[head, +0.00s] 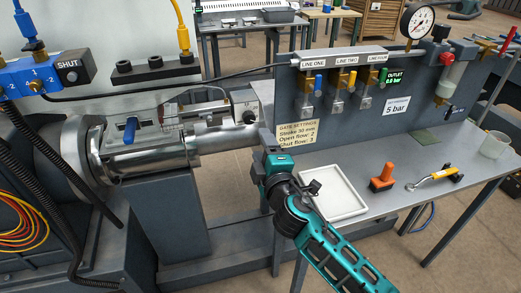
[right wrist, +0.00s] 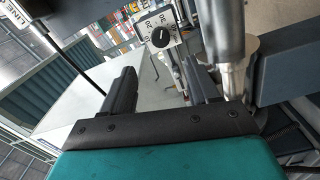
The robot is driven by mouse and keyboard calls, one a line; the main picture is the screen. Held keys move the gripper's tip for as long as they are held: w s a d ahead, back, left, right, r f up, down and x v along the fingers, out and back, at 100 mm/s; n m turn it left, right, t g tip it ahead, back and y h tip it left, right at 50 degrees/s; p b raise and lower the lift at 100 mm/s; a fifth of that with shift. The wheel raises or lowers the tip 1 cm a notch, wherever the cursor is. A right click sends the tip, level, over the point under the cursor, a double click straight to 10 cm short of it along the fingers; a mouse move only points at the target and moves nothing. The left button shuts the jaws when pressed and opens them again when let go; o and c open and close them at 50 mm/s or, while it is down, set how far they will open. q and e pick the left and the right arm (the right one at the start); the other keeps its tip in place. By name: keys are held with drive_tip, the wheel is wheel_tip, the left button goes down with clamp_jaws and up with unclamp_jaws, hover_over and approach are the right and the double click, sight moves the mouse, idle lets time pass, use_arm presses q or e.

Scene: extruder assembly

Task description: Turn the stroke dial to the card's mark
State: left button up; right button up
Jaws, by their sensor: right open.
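The stroke dial (right wrist: 160,37) is a black knob on a pale plate with numbers around it, in the upper middle of the right wrist view. Its exact setting is too small to read surely. In the head view a small boxed knob (head: 248,117) at the end of the steel cylinder appears to be the same dial. The card (head: 298,133) on the grey panel reads "Stroke 30 mm". My right gripper (right wrist: 163,75) is open and empty; the dial lies beyond its fingertips, apart from them. In the head view it is just below the card, its fingertips partly hidden. My left gripper is out of view.
A steel cylinder (head: 150,150) with a blue lever lies left of my right gripper. A white tray (head: 333,192), an orange-handled tool (head: 382,178) and a yellow-handled tool (head: 435,177) lie on the bench. The valve panel (head: 440,115) stands behind them.

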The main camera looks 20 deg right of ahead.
drive_tip(key=shift+s, duration=0.35)
idle(0.3)
drive_tip(key=s+d+f+m+g, duration=0.1)
drive_tip(key=s+f+m+g, duration=0.3)
drive_tip(key=s+f, duration=0.7)
wheel_tip(320, 180, down, 2)
drive_tip(key=shift+d+f+m+y, duration=0.2)
drive_tip(key=shift+m+y, duration=0.2)
drive_tip(key=shift+m, duration=0.8)
drive_tip(key=s+f+m+g, duration=0.1)
drive_tip(key=s+f+m, duration=0.1)
drive_tip(key=s, duration=0.2)
drive_tip(key=s+d+f+m+g, duration=0.1)
drive_tip(key=s+f+m, duration=0.1)
drive_tip(key=s, duration=0.2)
drive_tip(key=s+f+m+g, duration=0.1)
drive_tip(key=s+f+m, duration=0.1)
drive_tip(key=s, duration=0.3)
drive_tip(key=shift+d+f+m+y, duration=0.3)
drive_tip(key=shift+f+m+y, duration=0.05)
drive_tip(key=shift+m+y, duration=0.05)
drive_tip(key=shift+c, duration=0.2)
